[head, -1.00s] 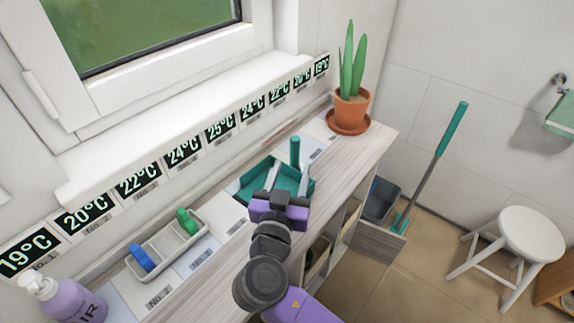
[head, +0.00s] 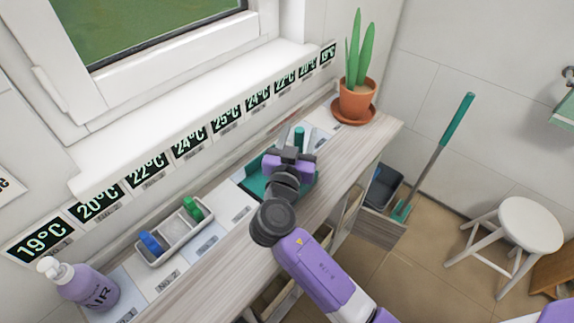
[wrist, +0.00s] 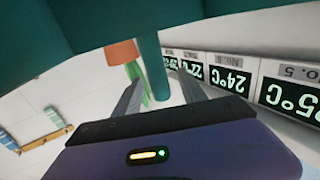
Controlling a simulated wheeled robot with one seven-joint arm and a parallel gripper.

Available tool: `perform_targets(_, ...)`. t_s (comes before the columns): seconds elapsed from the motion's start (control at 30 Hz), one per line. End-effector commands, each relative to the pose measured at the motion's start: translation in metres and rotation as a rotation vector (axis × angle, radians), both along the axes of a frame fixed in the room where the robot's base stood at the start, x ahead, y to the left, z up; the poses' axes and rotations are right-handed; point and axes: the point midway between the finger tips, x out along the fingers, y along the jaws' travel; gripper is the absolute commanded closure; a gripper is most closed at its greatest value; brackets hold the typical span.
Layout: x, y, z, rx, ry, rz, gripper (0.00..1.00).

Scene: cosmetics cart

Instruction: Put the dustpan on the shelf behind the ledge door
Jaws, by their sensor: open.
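The teal dustpan (head: 254,184) lies on the wooden ledge (head: 345,160), partly hidden by my arm. Its handle (head: 299,136) stands upright. My gripper (head: 294,152) is over the dustpan, close to the handle, its fingertips mostly hidden in the head view. In the wrist view the fingers (wrist: 160,85) are open, with the handle (wrist: 152,62) between them, no clear contact visible. The pan (wrist: 215,18) fills the top there. A wooden door panel (head: 380,228) stands open at the ledge's right end. The shelf space (head: 347,212) under the ledge is partly visible.
A potted plant (head: 357,98) stands at the ledge's far end. A tray (head: 172,240) with blue and green items and a purple pump bottle (head: 85,287) stand left. A grey bin (head: 382,190), a teal-handled broom (head: 435,160) and a white stool (head: 525,228) are right.

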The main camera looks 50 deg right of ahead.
Motion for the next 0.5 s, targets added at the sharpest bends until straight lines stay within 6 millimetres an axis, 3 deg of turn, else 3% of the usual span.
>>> perform_targets(0.13, -0.0002, 0.0002, -0.0004, 0.000, 0.000, 0.000, 0.55)
perform_targets(0.37, -0.0002, 0.0004, -0.0004, 0.000, 0.000, 0.000, 1.00)
perform_targets(0.5, -0.0004, 0.0005, -0.0004, 0.000, 0.000, 0.000, 1.00)
